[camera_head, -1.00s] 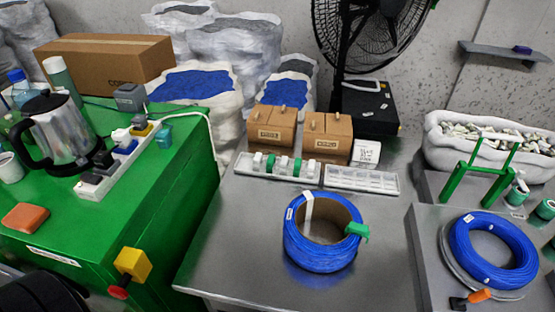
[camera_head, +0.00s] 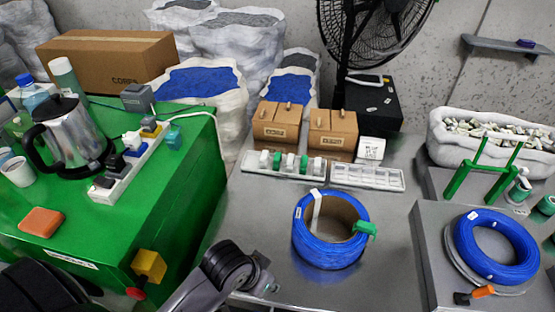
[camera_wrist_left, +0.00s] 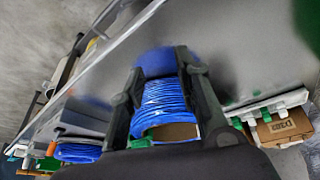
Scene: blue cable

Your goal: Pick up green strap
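Green strap material shows in two places in the head view. One green piece (camera_head: 365,228) sits on the right rim of the blue cable coil (camera_head: 328,250). Green and white rolls lie in the left white tray (camera_head: 250,169); I cannot tell which is the strap. My left arm enters from the bottom in the head view, in front of and left of the coil. In the left wrist view, my left gripper (camera_wrist_left: 158,62) is open and empty, with the blue coil (camera_wrist_left: 163,108) seen between its fingers. My right gripper is not in view.
Two cardboard boxes (camera_head: 332,130) stand behind the trays. A second blue coil (camera_head: 494,247) lies on the right plate. A green bench (camera_head: 75,220) with a kettle (camera_head: 72,140) and power strip (camera_head: 133,168) is at left. Grey table is bare around the first coil.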

